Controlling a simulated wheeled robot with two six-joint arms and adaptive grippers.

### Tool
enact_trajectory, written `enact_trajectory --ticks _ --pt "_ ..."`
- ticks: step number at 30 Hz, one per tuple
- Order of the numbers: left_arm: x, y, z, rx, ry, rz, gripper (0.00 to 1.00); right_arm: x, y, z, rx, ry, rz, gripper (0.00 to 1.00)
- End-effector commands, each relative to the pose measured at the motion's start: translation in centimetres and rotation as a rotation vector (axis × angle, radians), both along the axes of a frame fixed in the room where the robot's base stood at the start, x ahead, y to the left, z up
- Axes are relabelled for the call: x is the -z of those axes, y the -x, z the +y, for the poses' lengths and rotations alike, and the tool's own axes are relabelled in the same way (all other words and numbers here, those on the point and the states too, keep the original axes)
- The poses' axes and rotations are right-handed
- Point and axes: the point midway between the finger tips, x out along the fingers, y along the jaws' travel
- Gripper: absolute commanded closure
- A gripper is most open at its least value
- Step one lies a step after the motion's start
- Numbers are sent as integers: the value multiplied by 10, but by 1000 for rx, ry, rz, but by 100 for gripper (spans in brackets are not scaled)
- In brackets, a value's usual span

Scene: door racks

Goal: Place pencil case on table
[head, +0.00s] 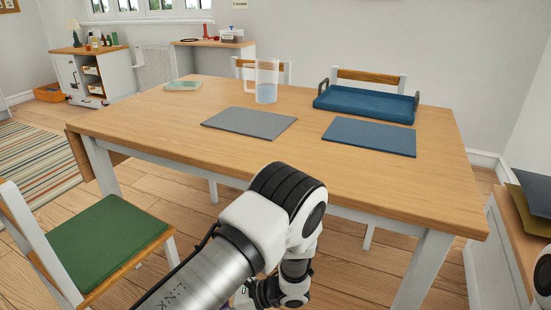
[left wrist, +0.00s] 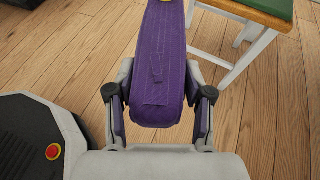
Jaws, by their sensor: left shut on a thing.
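A purple fabric pencil case (left wrist: 160,65) is clamped between the fingers of my left gripper (left wrist: 159,105) in the left wrist view. It reaches up past the top edge of that view, with bare wood floor around it. In the head view the left gripper (head: 270,290) is low at the bottom, in front of the table's near edge and mostly hidden by my arm; the case is not clearly visible there. The wooden table (head: 175,123) has white legs and a broad bare top. My right gripper is not in view.
On the table are a grey mat (head: 248,122), a blue mat (head: 370,136), a blue tray (head: 366,103), a clear jug (head: 266,80) and a green book (head: 183,86). A green-seated chair (head: 108,238) stands at the left. The table's near part is clear.

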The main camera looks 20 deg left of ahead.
Motion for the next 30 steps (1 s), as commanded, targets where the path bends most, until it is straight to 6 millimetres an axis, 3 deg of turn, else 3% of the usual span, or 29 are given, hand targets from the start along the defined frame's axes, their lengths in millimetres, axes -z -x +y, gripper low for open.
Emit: enact_trajectory --ticks 5,8,11,14,17,22,26,30 --pt "-4 36 -19 -397 7 -6 86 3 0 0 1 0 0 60" --pt "-8 51 -45 -688 10 -7 86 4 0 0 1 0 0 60" --pt "-14 54 -78 -1003 13 -6 86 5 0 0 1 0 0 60" --pt "-25 44 -113 -1325 17 -8 86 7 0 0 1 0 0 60" --pt "-42 22 -145 -1653 20 -9 86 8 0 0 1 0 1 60" --pt "-87 -39 -184 -2231 29 -9 86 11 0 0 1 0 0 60" --pt "-132 -94 -190 -2675 33 -6 86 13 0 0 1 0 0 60" --pt "-182 -145 -174 -3110 35 -2 86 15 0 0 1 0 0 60"
